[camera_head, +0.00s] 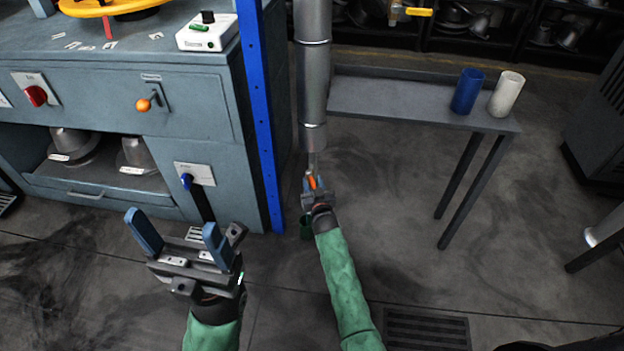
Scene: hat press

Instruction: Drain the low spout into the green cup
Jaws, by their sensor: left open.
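The low spout (313,160) is at the bottom end of a vertical grey metal pipe. A small orange lever (312,181) sits just below it. My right gripper (316,187) is up at this lever, its fingers around or beside it; the view is too small to tell whether they grip. A dark green cup (306,228) shows partly below and left of my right gripper, mostly hidden by the gripper and wrist. My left gripper (172,222) is open and empty, over the floor in front of the blue-grey cabinet.
A blue cup (467,91) and a white cup (506,94) stand on a narrow grey table (390,100) to the right. A yellow-handled tap (418,12) is higher up behind. A blue post (259,120) stands between the cabinet (200,105) and pipe.

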